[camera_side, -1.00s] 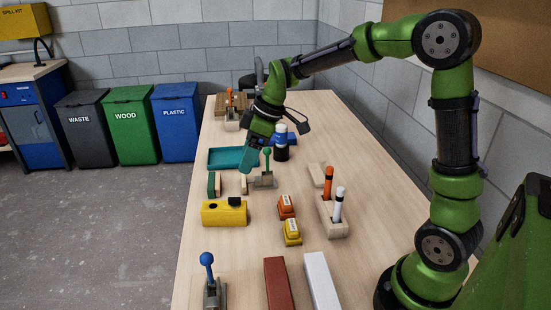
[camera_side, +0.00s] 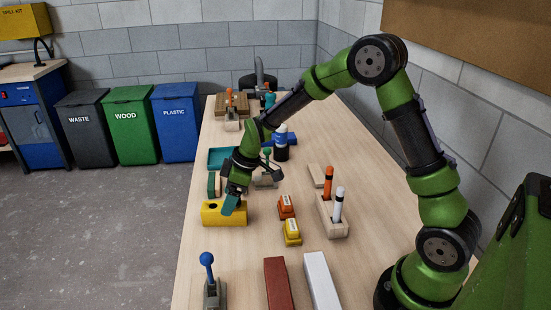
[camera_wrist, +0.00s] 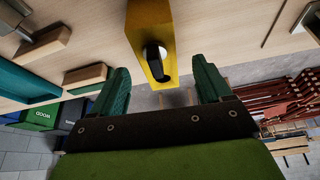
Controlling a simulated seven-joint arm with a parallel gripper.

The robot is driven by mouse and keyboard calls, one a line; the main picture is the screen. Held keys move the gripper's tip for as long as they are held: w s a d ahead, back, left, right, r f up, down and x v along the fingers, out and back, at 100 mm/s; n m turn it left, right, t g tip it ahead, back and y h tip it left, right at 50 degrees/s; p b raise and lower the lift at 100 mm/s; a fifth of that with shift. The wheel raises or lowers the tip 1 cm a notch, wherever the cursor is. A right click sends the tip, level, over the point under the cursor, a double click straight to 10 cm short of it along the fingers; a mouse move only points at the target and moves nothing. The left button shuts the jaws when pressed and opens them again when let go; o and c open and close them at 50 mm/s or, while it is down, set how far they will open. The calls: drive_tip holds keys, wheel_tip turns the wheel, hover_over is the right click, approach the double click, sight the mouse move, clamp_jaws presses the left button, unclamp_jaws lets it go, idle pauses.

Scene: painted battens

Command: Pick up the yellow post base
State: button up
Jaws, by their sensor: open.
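The yellow post base (camera_side: 211,216) is a yellow block with a dark round hole on its top, lying on the left part of the wooden table. In the wrist view the post base (camera_wrist: 147,22) lies ahead of the fingertips, between their lines, with a dark piece at its hole. My gripper (camera_side: 232,204) is tilted down at the right part of the block in the side view and hides some of it. I cannot tell whether a finger touches the block.
Orange (camera_side: 286,206) and yellow (camera_side: 292,233) small blocks stand to the right, beside a wooden holder (camera_side: 334,229) with markers. A teal tray (camera_side: 216,158) and a green-faced batten (camera_side: 213,184) lie behind. A blue-knobbed lever (camera_side: 208,260) stands in front. Red (camera_side: 277,285) and white (camera_side: 320,282) battens lie at front right.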

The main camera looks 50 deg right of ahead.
drive_tip(key=shift+x, duration=1.55)
drive_tip(key=shift+w+r, duration=0.1)
drive_tip(key=shift+c, duration=0.4)
drive_tip(key=c, duration=1.2)
